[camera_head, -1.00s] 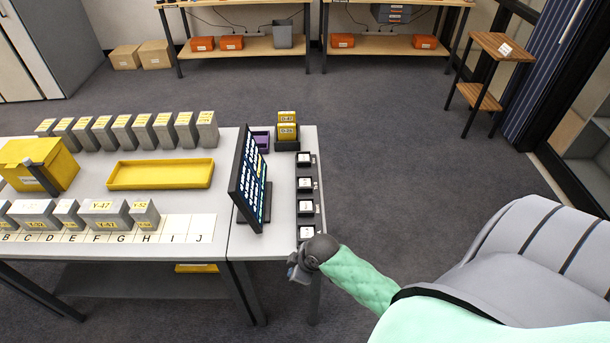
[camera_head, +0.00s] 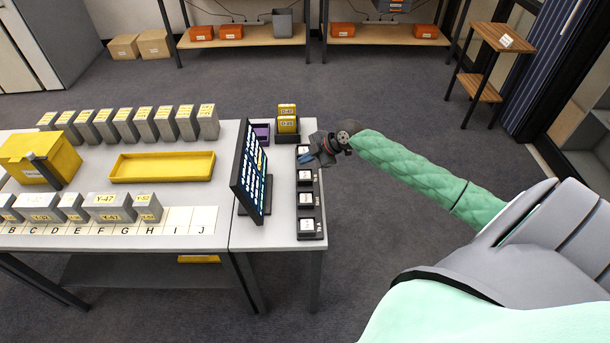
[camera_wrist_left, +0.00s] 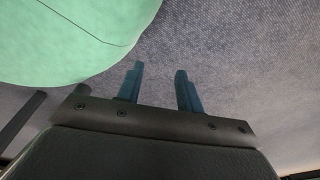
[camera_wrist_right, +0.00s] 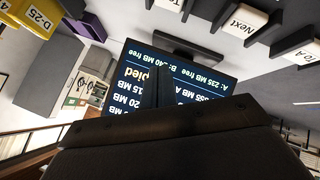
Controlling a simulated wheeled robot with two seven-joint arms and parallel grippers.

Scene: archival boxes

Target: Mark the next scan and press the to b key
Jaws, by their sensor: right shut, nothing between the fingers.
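A row of white-capped keys (camera_head: 306,199) runs along the table's right edge. In the right wrist view one key reads "Next" (camera_wrist_right: 240,17) and another "To A" (camera_wrist_right: 305,50). The front key (camera_head: 307,226) has a label too small to read. The dark screen (camera_head: 249,172) stands left of the keys; its list also shows in the right wrist view (camera_wrist_right: 185,75). My right gripper (camera_head: 306,158) is shut and empty, over the far end of the key row, partly hiding the farthest key. My left gripper (camera_wrist_left: 158,85) is open and empty above the carpet.
A holder with yellow-labelled blocks (camera_head: 287,120) and a purple tray (camera_head: 261,133) stand beyond the keys. Left are a yellow tray (camera_head: 162,167), a yellow box (camera_head: 40,155), and grey boxes on a lettered strip (camera_head: 178,222). Right of the table is open floor.

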